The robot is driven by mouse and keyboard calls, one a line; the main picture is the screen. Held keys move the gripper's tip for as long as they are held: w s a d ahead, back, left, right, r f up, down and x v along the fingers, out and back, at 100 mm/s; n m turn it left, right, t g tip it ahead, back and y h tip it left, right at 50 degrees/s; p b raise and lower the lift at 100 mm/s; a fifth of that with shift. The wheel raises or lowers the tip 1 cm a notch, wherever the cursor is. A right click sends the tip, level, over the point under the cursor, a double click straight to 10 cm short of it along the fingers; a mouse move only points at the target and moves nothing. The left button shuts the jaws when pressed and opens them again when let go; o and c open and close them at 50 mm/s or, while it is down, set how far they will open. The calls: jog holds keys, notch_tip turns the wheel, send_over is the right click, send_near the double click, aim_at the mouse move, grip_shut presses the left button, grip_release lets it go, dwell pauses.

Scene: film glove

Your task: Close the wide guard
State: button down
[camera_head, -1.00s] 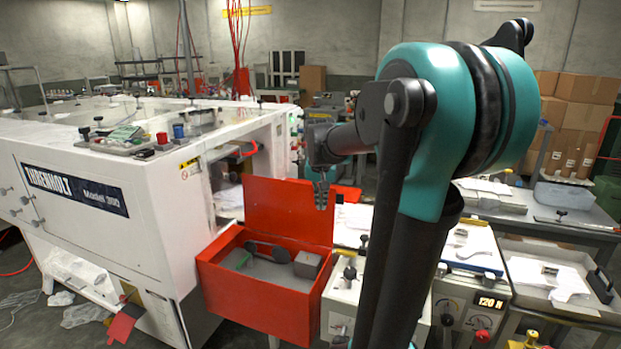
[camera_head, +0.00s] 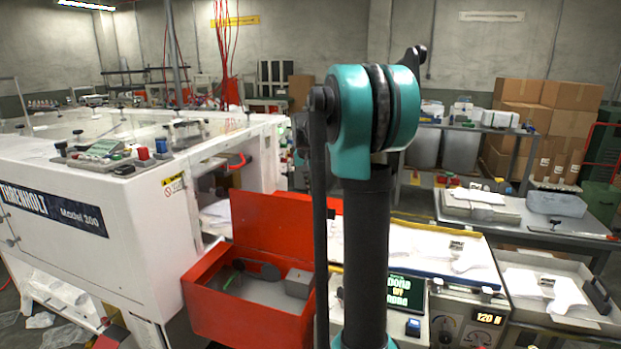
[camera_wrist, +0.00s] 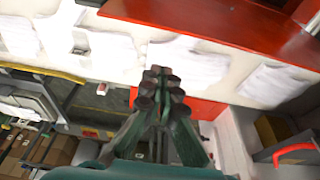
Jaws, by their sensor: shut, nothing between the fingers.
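A wide red panel (camera_head: 272,231) stands upright at the back of an open red box (camera_head: 246,309) in the head view. A long red panel (camera_wrist: 215,18), apparently the same one, crosses the top of the wrist view. A smaller red panel (camera_wrist: 193,106) lies behind the fingers there. I cannot tell for certain which is the wide guard. My gripper (camera_wrist: 160,78) is shut and empty, its fingertips together in front of the white work surface. Contact with either panel cannot be made out. In the head view my arm hides the gripper.
A white machine (camera_head: 110,235) stands left, with a red handle (camera_head: 236,161) in its opening. A long table with white gloves (camera_head: 410,248) and a control box (camera_head: 468,322) are right of the red box. Grey tables and cardboard boxes (camera_head: 525,92) stand behind.

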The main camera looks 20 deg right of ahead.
jog(key=shift+s+a+f, duration=0.15)
jog(key=shift+s+a, duration=0.4)
jog(key=shift+s, duration=0.2)
jog(key=shift+s+a+f, duration=0.15)
jog(key=shift+s+a, duration=0.4)
jog(key=shift+s, duration=0.2)
jog(key=shift+s+a, duration=0.1)
